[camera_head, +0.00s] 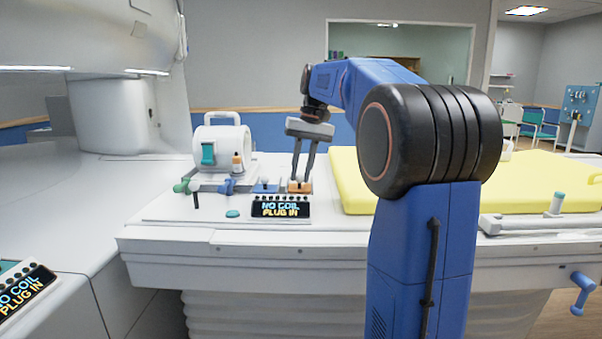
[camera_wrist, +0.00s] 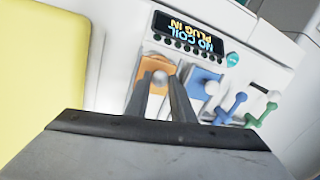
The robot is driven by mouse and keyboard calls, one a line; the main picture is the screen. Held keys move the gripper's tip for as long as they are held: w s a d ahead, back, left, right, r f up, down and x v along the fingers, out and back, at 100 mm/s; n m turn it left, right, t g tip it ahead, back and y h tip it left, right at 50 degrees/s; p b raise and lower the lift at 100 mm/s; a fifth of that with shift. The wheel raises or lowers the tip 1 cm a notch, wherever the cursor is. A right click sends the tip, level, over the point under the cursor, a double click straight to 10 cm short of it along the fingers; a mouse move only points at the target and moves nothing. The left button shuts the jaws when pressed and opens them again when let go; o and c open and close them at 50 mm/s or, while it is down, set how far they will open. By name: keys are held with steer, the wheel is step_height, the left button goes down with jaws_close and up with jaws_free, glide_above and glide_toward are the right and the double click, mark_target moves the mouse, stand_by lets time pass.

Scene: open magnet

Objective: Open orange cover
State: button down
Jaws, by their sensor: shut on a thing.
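The orange cover (camera_head: 299,187) lies on the white table panel, just behind the right part of the "NO COIL PLUG IN" display. It also shows in the wrist view (camera_wrist: 157,96), with a pale round knob on it. My gripper (camera_head: 299,180) reaches down onto it from above. In the wrist view its two fingers (camera_wrist: 163,80) stand on either side of the knob and are shut on it. The cover looks flat in its place; any small lift cannot be told.
A blue cover (camera_head: 264,187) with a similar knob sits just left. Blue (camera_head: 227,186) and green (camera_head: 184,187) plugs stand further left, before a white coil (camera_head: 222,147). The display (camera_head: 281,208) is in front. A yellow mattress (camera_head: 350,175) lies close on the right.

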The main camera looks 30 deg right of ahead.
steer(key=w+d, duration=0.1)
steer(key=w, duration=0.1)
steer(key=w+d, duration=0.2)
steer(key=shift+w+d, duration=0.15)
steer(key=shift+w, duration=0.25)
steer(key=c, duration=1.5)
jaws_free()
steer(key=shift+c, duration=0.2)
